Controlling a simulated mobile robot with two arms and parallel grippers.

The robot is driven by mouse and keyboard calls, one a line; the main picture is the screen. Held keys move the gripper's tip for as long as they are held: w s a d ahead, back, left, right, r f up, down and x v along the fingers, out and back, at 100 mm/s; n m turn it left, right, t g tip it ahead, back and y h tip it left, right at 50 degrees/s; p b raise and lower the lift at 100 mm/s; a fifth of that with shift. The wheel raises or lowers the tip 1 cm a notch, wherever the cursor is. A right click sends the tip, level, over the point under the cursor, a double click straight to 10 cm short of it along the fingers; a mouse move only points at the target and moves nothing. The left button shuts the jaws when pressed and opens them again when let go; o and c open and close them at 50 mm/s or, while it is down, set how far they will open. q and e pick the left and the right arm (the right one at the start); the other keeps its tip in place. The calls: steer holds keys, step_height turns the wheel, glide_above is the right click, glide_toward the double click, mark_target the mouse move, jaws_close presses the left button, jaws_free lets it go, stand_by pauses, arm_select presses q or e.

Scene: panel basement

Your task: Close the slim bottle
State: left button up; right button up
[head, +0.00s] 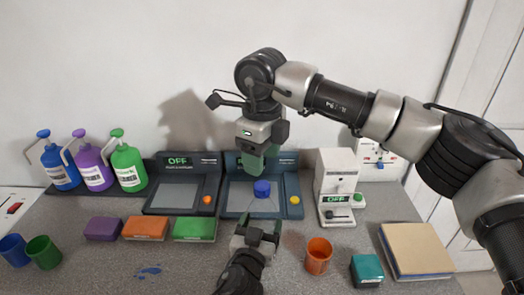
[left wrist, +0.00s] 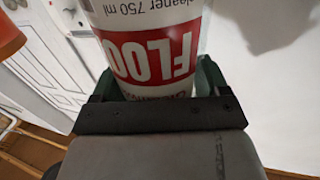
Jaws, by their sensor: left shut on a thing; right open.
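My left gripper (head: 258,232) is low at the front middle of the counter, its green fingers pointing away from me. In the left wrist view it is shut on a white bottle (left wrist: 150,55) with a red label, which stands between the fingers. The bottle's body is not clear in the head view, and its top is not seen in the wrist view. A blue cap-like piece (head: 262,188) shows beyond the left gripper, in front of the dark pad device. I cannot tell whether it sits on the bottle. My right gripper (head: 258,160) is open, pointing down just above the blue piece.
Blue, purple and green jugs (head: 128,167) stand at the back left. Two dark devices (head: 182,190) and a white machine (head: 336,190) line the back. Purple, orange and green boxes (head: 194,229) lie left. An orange cup (head: 319,256), teal box (head: 367,270) and tan board (head: 415,250) are right.

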mark_target(262, 185)
steer(key=n, duration=0.6)
steer(key=shift+r, duration=0.25)
steer(key=n, duration=0.4)
steer(key=shift+r+n, duration=0.15)
steer(key=shift+n, duration=0.15)
steer(key=shift+f, duration=4.05)
